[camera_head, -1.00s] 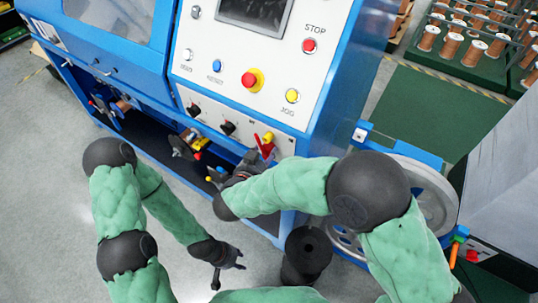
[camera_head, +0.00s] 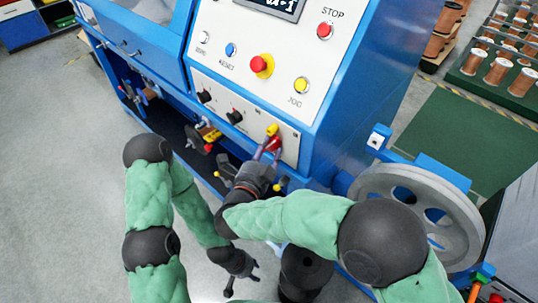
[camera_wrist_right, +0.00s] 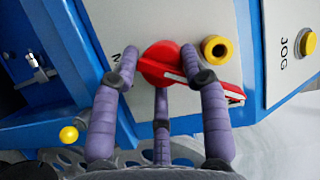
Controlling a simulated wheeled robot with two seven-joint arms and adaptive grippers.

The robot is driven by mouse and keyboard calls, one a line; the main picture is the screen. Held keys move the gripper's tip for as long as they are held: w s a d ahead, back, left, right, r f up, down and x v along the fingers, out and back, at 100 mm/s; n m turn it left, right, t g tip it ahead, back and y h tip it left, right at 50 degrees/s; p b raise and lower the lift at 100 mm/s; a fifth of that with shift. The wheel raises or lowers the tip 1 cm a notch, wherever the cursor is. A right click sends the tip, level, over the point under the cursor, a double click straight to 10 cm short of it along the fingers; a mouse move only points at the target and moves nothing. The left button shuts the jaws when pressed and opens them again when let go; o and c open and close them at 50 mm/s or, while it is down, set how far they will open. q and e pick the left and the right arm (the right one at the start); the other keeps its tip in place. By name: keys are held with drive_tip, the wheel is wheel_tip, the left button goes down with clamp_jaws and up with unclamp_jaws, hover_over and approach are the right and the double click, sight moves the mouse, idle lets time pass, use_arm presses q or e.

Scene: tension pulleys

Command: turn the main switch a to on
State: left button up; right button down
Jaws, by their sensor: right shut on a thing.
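The main switch is a red rotary handle (camera_head: 274,143) with a yellow part, low on the machine's white panel. In the right wrist view the red handle (camera_wrist_right: 161,62) slants down to the right, with a pale line along it. My right gripper (camera_head: 267,153) is at the switch. In the right wrist view its purple fingers (camera_wrist_right: 163,78) straddle the handle, shut on it; one dark fingertip overlaps the handle. My left gripper (camera_head: 243,272) hangs low in front of the machine, away from the switch, open and empty.
The panel also carries black knobs (camera_head: 236,117), a red and yellow stop button (camera_head: 262,66), a yellow JOG button (camera_head: 301,85) and a lit display (camera_head: 275,6). A grey handwheel (camera_head: 420,210) is at the right. Grey floor (camera_head: 60,180) is clear at left.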

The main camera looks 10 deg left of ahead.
drive_tip(key=m+t, duration=0.1)
drive_tip(key=m, duration=0.3)
drive_tip(key=shift+w+a+r+m+t, duration=0.1)
drive_tip(key=shift+a+r+m+t, duration=0.1)
drive_tip(key=shift+m+t, duration=0.15)
drive_tip(key=shift+h, duration=0.4)
drive_tip(key=c, duration=0.9)
unclamp_jaws()
drive_tip(key=shift+o, duration=0.8)
drive_tip(key=shift+w+f, duration=0.1)
drive_tip(key=v, duration=0.8)
drive_tip(key=shift+d+f, duration=0.15)
